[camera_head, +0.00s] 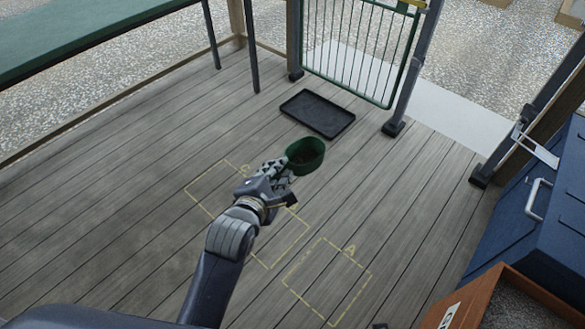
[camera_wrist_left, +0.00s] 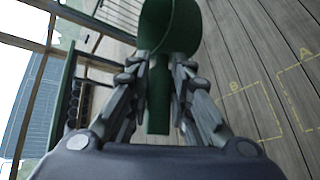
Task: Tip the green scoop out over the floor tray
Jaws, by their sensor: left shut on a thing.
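The green scoop (camera_head: 306,155) is a round cup with dark contents at its bottom in the head view. My left gripper (camera_head: 284,169) is shut on its handle, and the scoop sits just beyond the fingertips. In the left wrist view the scoop (camera_wrist_left: 168,28) and its handle show between the fingers of the left gripper (camera_wrist_left: 160,68). The floor tray (camera_head: 317,113) is a black, low-rimmed rectangle on the deck. It lies farther off than the scoop, and the scoop appears short of its near edge in the head view. My right gripper is out of view.
Yellow outlined zones, one marked A (camera_head: 327,281), are painted on the wooden deck. A green barred gate (camera_head: 360,50) stands behind the tray. A blue chest (camera_head: 535,215) and a brown box (camera_head: 500,300) are at the right. A green-topped table (camera_head: 80,35) is at upper left.

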